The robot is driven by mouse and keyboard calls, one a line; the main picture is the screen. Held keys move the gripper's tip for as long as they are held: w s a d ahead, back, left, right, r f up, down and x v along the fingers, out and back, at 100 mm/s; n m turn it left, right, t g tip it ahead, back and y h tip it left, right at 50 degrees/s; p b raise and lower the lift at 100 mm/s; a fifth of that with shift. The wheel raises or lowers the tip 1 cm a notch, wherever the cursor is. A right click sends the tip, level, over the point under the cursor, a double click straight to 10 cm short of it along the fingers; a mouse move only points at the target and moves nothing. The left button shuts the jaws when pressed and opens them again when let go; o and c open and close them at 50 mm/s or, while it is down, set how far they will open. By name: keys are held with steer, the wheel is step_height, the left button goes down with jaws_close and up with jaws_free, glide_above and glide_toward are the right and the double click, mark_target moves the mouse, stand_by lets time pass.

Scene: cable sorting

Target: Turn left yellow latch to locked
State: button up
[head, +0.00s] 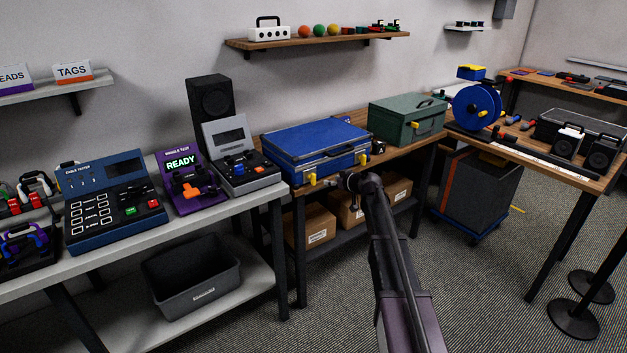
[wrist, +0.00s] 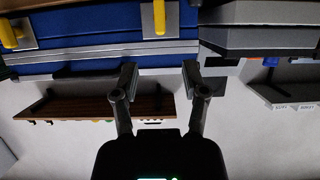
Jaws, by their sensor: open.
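A blue hard case (head: 312,146) lies shut on the wooden bench, with two yellow latches on its front. The left yellow latch (head: 312,179) hangs about upright. The wrist view is upside down; there the left latch (wrist: 160,17) is a yellow bar on a grey plate at top centre. The right latch (head: 362,159) shows at the wrist view's top left (wrist: 10,34), slightly tilted. My gripper (head: 346,181) is in front of the case, right of the left latch in the head view. Its two fingers (wrist: 160,78) are apart and empty, clear of the latch.
A grey-topped tester (head: 246,174) stands left of the case, and a green case (head: 406,119) stands right of it. A small dark item (head: 378,147) sits between the cases. Cardboard boxes (head: 312,227) are on the shelf below. Open floor lies in front of the bench.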

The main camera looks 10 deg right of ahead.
mark_target(315, 178)
steer(key=b+x, duration=0.4)
steer(key=x, duration=0.9)
steer(key=shift+f+b, duration=0.1)
steer(key=shift+b, duration=0.3)
jaws_close()
